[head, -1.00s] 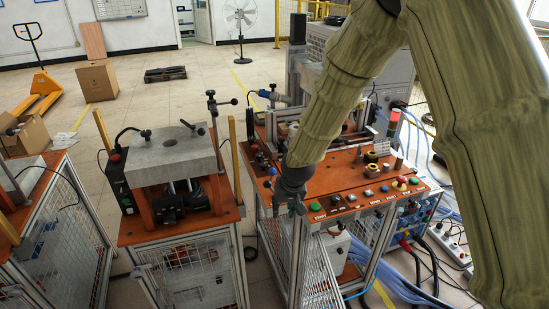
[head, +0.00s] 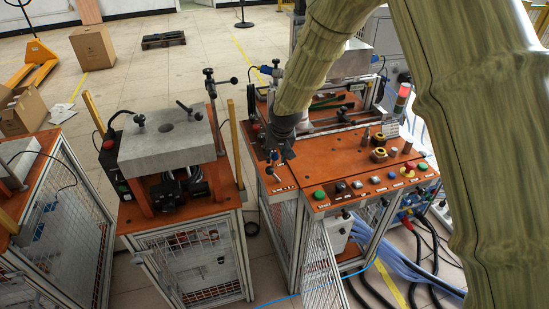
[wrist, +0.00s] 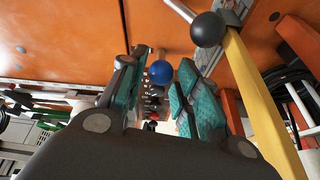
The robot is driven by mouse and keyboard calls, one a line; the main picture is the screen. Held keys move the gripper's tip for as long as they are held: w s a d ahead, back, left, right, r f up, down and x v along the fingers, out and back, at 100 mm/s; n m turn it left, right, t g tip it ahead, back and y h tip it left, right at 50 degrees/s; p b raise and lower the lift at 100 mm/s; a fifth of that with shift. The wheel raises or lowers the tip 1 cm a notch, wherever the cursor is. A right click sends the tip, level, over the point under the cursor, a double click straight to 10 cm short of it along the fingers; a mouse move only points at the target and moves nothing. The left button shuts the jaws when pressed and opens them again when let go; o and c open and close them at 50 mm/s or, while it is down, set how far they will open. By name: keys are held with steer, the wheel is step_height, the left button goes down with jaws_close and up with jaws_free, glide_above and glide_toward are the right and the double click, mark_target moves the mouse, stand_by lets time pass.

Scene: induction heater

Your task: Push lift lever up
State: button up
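A blue ball knob (wrist: 161,72) shows in the wrist view against the orange panel, between and just past my fingertips. A small blue knob also shows in the head view (head: 273,155) right beside my fingertips. It looks like the lever's end; its shaft is hidden and I read no label on it. My gripper (head: 281,160) points down over the left end of the orange control panel (head: 325,160). Its teal-padded fingers in the wrist view (wrist: 163,85) are apart with nothing held. I cannot tell whether they touch the knob.
A black ball-ended lever (wrist: 207,29) and a yellow post (wrist: 254,95) stand close on the right in the wrist view. A station with a grey block (head: 167,140) stands left of the panel. Buttons, including a green one (head: 319,194), line the panel's front.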

mark_target(274, 161)
steer(key=shift+p+x, duration=0.6)
steer(key=shift+x, duration=1.85)
steer(key=shift+a, duration=0.1)
steer(key=shift+c, duration=0.5)
jaws_close()
